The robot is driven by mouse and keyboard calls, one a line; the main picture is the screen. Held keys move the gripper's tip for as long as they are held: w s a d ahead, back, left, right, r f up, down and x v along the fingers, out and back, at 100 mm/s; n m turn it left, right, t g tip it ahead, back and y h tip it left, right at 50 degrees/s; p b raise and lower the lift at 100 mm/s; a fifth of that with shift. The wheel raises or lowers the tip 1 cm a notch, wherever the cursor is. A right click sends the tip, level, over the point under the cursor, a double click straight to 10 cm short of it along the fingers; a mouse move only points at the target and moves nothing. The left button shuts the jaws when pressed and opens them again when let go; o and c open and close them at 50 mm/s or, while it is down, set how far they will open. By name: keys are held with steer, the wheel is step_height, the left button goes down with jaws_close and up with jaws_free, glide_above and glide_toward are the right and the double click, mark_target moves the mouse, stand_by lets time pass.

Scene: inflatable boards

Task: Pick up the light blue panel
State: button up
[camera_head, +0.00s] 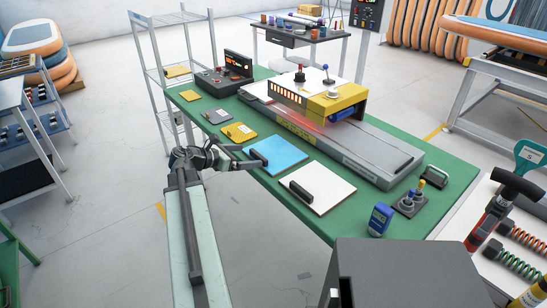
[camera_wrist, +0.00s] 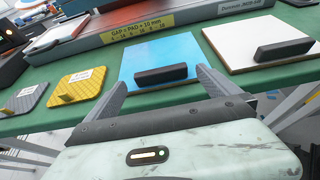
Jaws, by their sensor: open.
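The light blue panel (camera_head: 281,153) lies flat on the green table, with a black bar handle (camera_head: 259,157) near its front edge. In the wrist view the light blue panel (camera_wrist: 160,48) is straight ahead, and its handle (camera_wrist: 161,74) shows between my fingertips. My gripper (camera_head: 250,157) is open and empty at the table's front edge, close to the handle. I cannot tell whether the fingers touch the panel. The fingers also show in the wrist view (camera_wrist: 160,80), one on each side of the handle.
A white panel (camera_head: 328,190) with a black handle lies to the right. A yellow panel (camera_head: 238,132) and a grey one (camera_head: 216,116) lie to the left. Behind runs a grey rail (camera_head: 375,148) with a yellow machine head (camera_head: 335,101). A blue device (camera_head: 380,219) stands front right.

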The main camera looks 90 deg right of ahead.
mark_target(256, 155)
steer(key=b+x, duration=0.1)
steer(key=x, duration=0.1)
steer(key=b+x, duration=0.1)
steer(key=x, duration=0.2)
steer(key=shift+w+f, duration=0.15)
steer(key=shift+f, duration=0.15)
steer(key=shift+d, duration=0.15)
steer(key=shift+r, duration=0.1)
steer(key=c, duration=1.4)
steer(key=shift+c, duration=0.2)
steer(key=shift+r, duration=0.1)
